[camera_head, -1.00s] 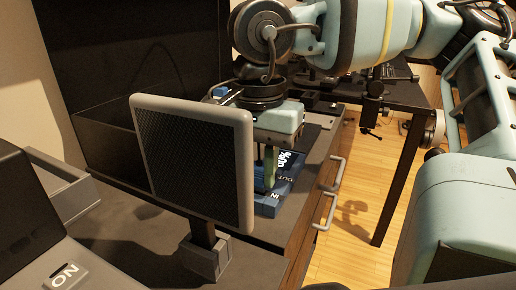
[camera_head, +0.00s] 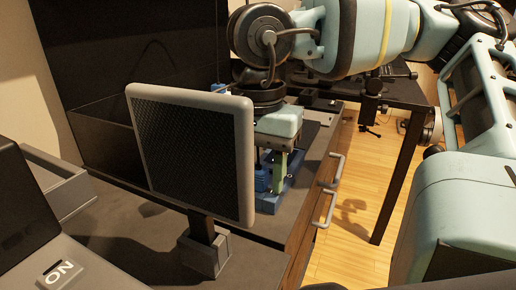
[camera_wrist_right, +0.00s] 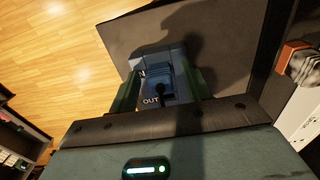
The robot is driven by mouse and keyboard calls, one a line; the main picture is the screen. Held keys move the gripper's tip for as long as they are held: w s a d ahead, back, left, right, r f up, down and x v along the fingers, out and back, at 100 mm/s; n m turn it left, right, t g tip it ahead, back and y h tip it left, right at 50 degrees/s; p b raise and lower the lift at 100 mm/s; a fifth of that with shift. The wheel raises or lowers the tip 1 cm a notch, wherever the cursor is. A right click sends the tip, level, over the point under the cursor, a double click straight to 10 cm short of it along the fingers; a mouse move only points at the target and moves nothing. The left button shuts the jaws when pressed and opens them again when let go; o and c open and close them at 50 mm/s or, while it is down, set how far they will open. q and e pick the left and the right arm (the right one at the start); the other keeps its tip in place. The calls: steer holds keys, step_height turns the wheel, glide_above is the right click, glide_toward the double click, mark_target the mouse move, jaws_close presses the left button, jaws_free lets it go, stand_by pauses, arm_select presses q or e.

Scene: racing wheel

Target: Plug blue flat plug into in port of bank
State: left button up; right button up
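The bank (camera_head: 288,190) is a blue block on the dark desk, partly hidden by my right gripper and a mesh panel. The right wrist view shows the bank (camera_wrist_right: 146,63) with its OUT label and part of another label. A blue ridged piece (camera_wrist_right: 183,78), apparently the flat plug with a black cable, stands between the fingers; whether it is seated in a port I cannot tell. My right gripper (camera_head: 272,180) points down at the bank. In the right wrist view its green fingers (camera_wrist_right: 164,70) stand apart, with a gap beside the left finger. My left gripper is out of view.
A grey-framed mesh panel (camera_head: 190,150) on a stand (camera_head: 206,252) rises close left of the bank. A grey tray (camera_head: 58,186) is at the left. Wooden floor (camera_head: 345,255) is free beyond the desk edge.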

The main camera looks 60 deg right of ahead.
mark_target(258, 169)
step_height(258, 169, up, 8)
steer(key=p, duration=0.2)
steer(key=shift+f+p, duration=0.1)
steer(key=shift+p, duration=0.3)
stand_by(0.8)
